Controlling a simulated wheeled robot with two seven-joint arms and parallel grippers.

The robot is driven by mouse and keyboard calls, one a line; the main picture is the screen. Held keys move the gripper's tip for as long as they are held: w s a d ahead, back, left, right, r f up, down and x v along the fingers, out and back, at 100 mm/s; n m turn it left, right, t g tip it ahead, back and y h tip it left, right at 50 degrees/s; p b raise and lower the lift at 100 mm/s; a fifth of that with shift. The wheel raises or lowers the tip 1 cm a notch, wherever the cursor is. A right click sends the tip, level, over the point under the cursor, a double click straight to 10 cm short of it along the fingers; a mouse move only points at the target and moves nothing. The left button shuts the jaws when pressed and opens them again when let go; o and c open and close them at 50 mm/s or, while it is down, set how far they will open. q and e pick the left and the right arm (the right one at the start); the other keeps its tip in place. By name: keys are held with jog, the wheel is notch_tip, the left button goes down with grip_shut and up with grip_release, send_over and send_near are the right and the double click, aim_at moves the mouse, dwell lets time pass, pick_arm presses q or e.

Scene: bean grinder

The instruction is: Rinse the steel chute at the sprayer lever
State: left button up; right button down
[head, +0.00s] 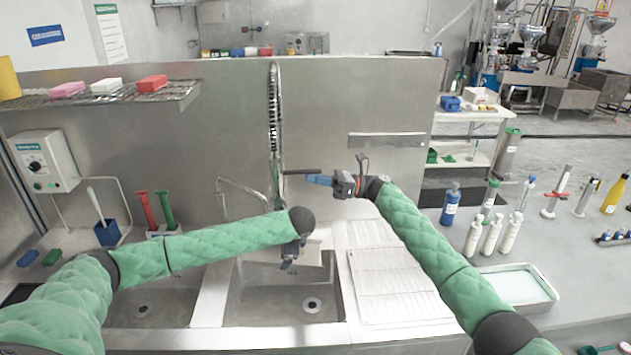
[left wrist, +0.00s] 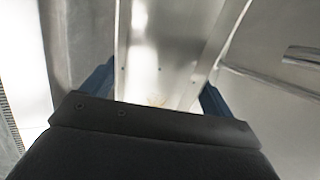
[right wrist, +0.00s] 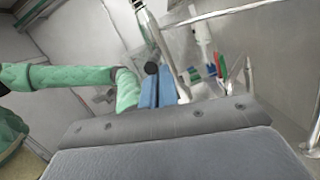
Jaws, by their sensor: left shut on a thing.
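The steel chute (left wrist: 160,55) fills the middle of the left wrist view, a shiny metal channel with raised sides. My left gripper (left wrist: 155,95) is shut on it. In the head view my left gripper (head: 289,262) points down over the right sink basin, and the chute's pale plate (head: 317,256) is partly hidden behind it. The black sprayer lever (head: 300,171) sticks out to the right from the coiled sprayer hose (head: 274,120). My right gripper (head: 322,180) has its blue fingers together just below and beside the lever's end. The lever's round end (right wrist: 151,68) shows beyond the fingertips.
The right sink basin (head: 260,300) lies below the left gripper, with a ribbed drainboard (head: 395,285) to its right. A thin faucet (head: 240,190) stands behind. Brushes (head: 147,210) stand at the left. Several bottles (head: 475,235) and a shallow tray (head: 545,308) occupy the right counter.

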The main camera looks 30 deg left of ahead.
pick_arm(q)
jog(key=shift+r, duration=0.1)
pick_arm(e)
jog(key=shift+r, duration=0.35)
pick_arm(q)
jog(key=shift+r, duration=0.1)
pick_arm(e)
jog(key=w+d+f, duration=0.4)
jog(key=d+f, duration=0.3)
jog(key=d, duration=0.2)
pick_arm(q)
jog(key=shift+s+d, duration=0.1)
jog(key=shift+s, duration=0.05)
pick_arm(e)
jog(key=shift+w, duration=0.1)
pick_arm(q)
jog(key=s+d, duration=0.3)
jog(key=s, duration=0.4)
jog(key=shift+d, duration=0.15)
dwell(0.5)
dwell(1.1)
jog(key=s+d+r, duration=0.2)
jog(key=s+r, duration=0.2)
jog(key=shift+s, duration=0.25)
dwell(0.4)
dwell(0.7)
